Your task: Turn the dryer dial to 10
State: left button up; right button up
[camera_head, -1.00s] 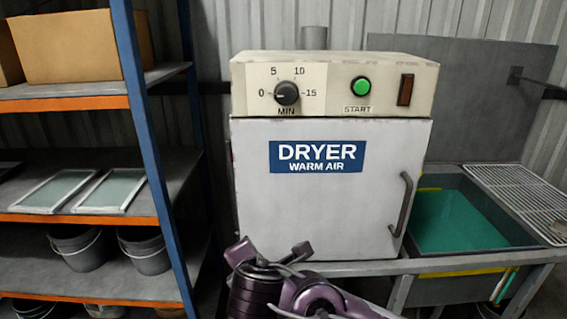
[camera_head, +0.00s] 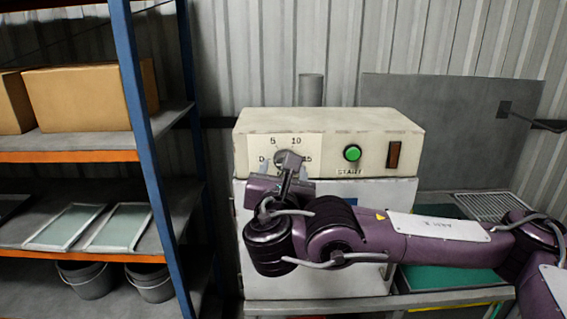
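The dryer (camera_head: 330,125) is a cream control box over a white body. Its dial (camera_head: 280,157) sits on a pale panel with 5 and 10 above it and 15 to its right. My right gripper (camera_head: 283,170) is in front of the dial, with its grey fingertips apart to the dial's left and right. The wrist hides most of the dial, so where its pointer stands cannot be seen. Whether the fingers touch the dial cannot be told. My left gripper is out of view.
The green START button (camera_head: 352,153) and a dark red switch (camera_head: 394,155) are right of the dial. My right forearm covers much of the dryer door. A blue-posted shelf (camera_head: 150,150) with boxes and framed screens stands at left.

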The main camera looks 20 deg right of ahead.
jog(key=shift+x, duration=1.05)
jog(key=shift+c, duration=0.4)
jog(key=c, duration=0.9)
jog(key=shift+f, duration=0.1)
